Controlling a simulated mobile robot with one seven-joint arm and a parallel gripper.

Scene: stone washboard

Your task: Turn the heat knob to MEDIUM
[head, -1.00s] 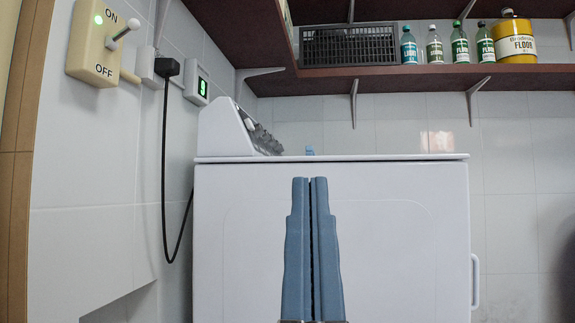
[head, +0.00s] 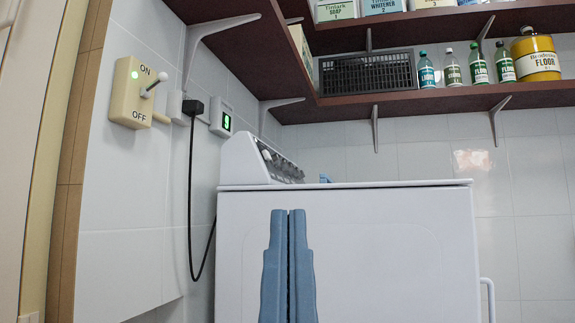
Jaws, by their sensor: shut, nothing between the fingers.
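The control panel (head: 247,160) stands at the back left on top of a white machine (head: 345,250). A row of grey knobs (head: 283,168) runs along its slanted face, seen from the side. I cannot tell which knob is the heat knob, nor read any setting. My gripper (head: 288,213) points up in front of the machine's white side, with its two blue fingers pressed together and nothing between them. It is apart from the knobs, lower in the picture and nearer to me.
A wall switch (head: 138,95) marked ON and OFF, a plug with a hanging black cable (head: 191,190) and a green display (head: 222,121) are on the left wall. Brown shelves (head: 420,102) hold bottles and a basket (head: 367,73). A small blue thing (head: 325,178) shows behind the machine's top edge.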

